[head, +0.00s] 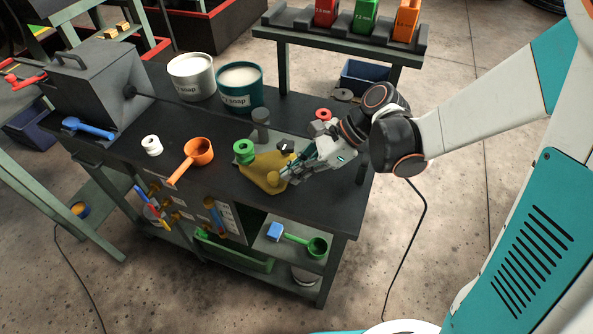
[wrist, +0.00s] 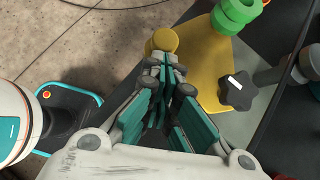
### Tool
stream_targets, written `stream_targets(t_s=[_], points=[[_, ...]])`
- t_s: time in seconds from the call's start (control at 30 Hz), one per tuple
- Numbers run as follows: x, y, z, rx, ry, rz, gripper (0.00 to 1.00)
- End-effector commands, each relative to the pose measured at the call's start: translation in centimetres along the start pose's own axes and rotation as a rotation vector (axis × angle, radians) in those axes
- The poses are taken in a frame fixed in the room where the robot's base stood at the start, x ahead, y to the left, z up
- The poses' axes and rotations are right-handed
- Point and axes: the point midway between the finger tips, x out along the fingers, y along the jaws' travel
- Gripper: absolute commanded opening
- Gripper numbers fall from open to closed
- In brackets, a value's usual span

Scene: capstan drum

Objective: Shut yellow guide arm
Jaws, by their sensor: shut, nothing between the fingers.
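The yellow guide arm (head: 264,170) is a flat plate lying on the right part of the dark bench top. It has a round yellow knob (head: 272,178) at its near corner, a green ring roller (head: 243,151) at its left and a black star knob (head: 286,146) at its far right. In the wrist view the yellow knob (wrist: 164,40) is just beyond my fingertips and the black star knob (wrist: 237,90) is to their right. My gripper (wrist: 172,76) is shut and empty, with its tips beside or against the yellow knob; contact cannot be told.
White (head: 191,77) and teal (head: 240,88) soap tubs stand behind the guide arm. A grey post (head: 261,127) and a red ring (head: 323,114) are close to it. An orange scoop (head: 196,155) and a white roller (head: 152,145) lie to the left. The bench's front right corner is clear.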

Motion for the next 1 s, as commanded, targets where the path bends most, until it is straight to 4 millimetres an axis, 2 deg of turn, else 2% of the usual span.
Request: stream_targets(t_s=[0.37,1.0], points=[[0.5,0.2,0.5,0.054,0.0,-0.054,0.0],[2.5,-0.1,2.5,0.272,-0.001,-0.273,0.0]])
